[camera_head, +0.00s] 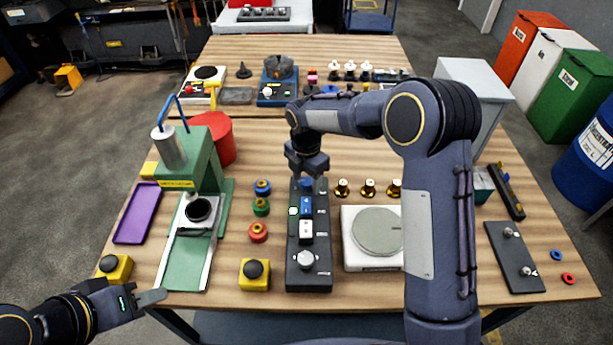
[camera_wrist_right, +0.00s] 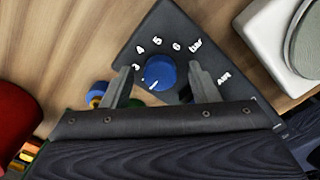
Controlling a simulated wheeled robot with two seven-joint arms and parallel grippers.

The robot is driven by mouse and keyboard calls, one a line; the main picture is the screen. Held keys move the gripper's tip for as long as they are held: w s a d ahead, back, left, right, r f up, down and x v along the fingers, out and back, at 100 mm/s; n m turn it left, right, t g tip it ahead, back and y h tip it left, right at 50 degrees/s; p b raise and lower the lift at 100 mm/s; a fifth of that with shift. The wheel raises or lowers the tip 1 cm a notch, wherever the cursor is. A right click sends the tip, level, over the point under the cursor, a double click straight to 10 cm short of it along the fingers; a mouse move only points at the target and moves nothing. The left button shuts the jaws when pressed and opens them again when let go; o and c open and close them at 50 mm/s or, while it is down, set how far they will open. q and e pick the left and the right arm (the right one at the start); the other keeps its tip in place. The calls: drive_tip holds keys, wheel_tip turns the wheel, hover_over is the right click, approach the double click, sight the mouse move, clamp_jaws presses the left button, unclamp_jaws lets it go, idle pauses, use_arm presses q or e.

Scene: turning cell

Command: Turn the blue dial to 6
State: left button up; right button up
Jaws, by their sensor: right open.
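The blue dial (camera_head: 306,184) sits at the far end of a dark control panel (camera_head: 308,270). In the right wrist view the dial (camera_wrist_right: 160,72) is ringed by white marks 3, 4, 5 and 6, with "bar" after the 6. A white mark on the dial lies at its lower left, on the side below the 3. My right gripper (camera_wrist_right: 164,84) is open, with one finger on each side of the dial and a visible gap to both. In the head view this gripper (camera_head: 307,172) is over the dial. My left gripper (camera_head: 136,299) is at the lower left, away from the panel; its jaw opening is unclear.
A white scale (camera_head: 350,256) stands right of the panel. My right arm covers part of the table.

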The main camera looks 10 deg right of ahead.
drive_tip(key=c, duration=1)
